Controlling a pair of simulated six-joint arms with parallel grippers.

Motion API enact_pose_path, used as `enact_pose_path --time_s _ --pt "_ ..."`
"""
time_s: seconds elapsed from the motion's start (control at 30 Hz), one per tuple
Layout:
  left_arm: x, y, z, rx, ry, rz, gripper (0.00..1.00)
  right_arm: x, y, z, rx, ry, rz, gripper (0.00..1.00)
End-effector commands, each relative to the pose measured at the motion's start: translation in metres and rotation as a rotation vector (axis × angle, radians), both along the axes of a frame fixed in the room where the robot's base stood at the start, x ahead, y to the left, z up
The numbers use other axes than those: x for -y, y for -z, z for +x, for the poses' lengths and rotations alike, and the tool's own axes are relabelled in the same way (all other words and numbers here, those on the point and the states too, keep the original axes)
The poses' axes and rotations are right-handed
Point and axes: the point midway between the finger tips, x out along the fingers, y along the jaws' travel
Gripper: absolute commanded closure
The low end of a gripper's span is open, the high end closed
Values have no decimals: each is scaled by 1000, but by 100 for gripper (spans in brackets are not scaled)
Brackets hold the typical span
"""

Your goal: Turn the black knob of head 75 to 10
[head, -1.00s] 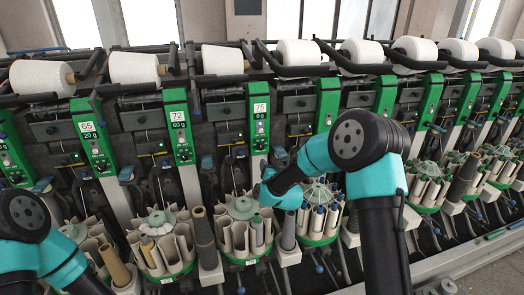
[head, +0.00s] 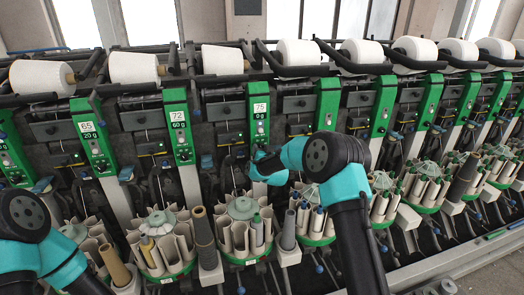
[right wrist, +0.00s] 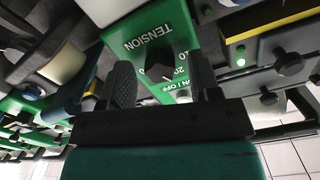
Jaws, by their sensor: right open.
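Head 75 has a green panel (head: 260,112) with a white "75" label and a smaller display below that seems to read 0 g. My right gripper (head: 259,155) is at the lower end of this panel and hides part of it. In the right wrist view, the black knob (right wrist: 160,72) sits on a green face marked TENSION, upside down, with numbers beside it. The two dark fingers of my right gripper (right wrist: 163,82) are open, one on each side of the knob, with gaps visible. The knob's exact pointer setting is unclear. My left gripper is out of view.
Neighbouring green panels, including head 72 (head: 179,125) and head 65 (head: 92,140), stand to the left. White cones (head: 222,60) line the top. Bobbin magazines (head: 243,230) stand below the gripper. In the wrist view, another dark knob (right wrist: 289,62) is at the right.

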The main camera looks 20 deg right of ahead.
Motion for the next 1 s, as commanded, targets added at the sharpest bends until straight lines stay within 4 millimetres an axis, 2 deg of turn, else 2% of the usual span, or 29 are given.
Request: enact_pose_path --time_s 0.3,0.8,1.0 --pt "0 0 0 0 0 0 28 0 0 1 1 0 0 44" --pt "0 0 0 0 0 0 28 0 0 1 1 0 0 92" --pt "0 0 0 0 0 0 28 0 -1 1 1 0 -9 92"
